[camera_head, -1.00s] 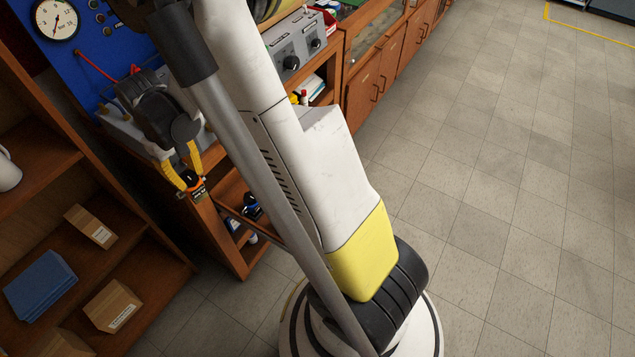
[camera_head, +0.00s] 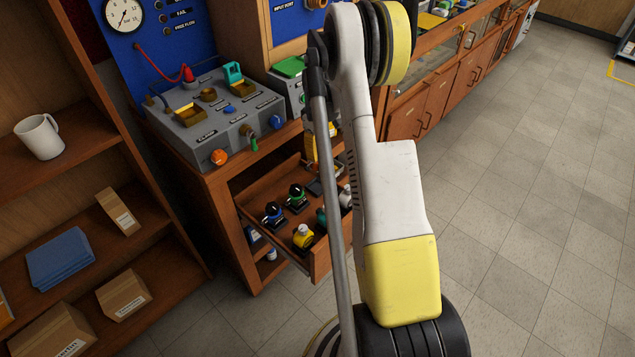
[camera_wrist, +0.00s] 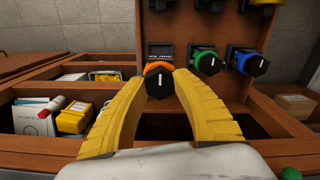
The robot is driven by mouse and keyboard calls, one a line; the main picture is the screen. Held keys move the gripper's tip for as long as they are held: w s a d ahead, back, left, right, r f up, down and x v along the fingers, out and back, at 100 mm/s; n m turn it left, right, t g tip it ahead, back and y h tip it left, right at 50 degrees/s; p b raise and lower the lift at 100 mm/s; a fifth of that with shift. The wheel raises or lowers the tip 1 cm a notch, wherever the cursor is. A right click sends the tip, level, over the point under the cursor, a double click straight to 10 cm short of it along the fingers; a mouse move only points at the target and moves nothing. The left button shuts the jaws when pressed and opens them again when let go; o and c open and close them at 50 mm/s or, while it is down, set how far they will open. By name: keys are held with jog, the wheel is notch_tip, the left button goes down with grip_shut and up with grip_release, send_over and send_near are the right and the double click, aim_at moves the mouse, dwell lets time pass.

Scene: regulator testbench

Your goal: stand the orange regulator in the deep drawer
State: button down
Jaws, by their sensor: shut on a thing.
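In the wrist view my gripper (camera_wrist: 160,85) is shut on the orange regulator (camera_wrist: 157,69), with its yellow fingers on both sides of the orange collar and dark knob. In the head view a yellow finger (camera_head: 311,152) shows over the back of the open wooden drawer (camera_head: 284,248); my arm hides the rest and the orange regulator. A blue regulator (camera_head: 273,213), a green regulator (camera_head: 296,197) and a yellow regulator (camera_head: 303,236) stand in the drawer. I cannot tell whether the orange regulator touches the drawer floor.
The grey test bench (camera_head: 205,125) stands above and left of the drawer. Shelves with a white mug (camera_head: 40,136) and boxes (camera_head: 124,295) are at the left. In the wrist view, wooden compartments hold papers (camera_wrist: 33,116) and a yellow box (camera_wrist: 74,118). The floor at right is clear.

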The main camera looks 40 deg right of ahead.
aim_at(317, 171)
notch_tip(317, 171, down, 9)
jog(key=b, duration=0.3)
jog(key=shift+r, duration=0.2)
jog(key=shift+f, duration=0.15)
jog(key=c, duration=1.1)
grip_release()
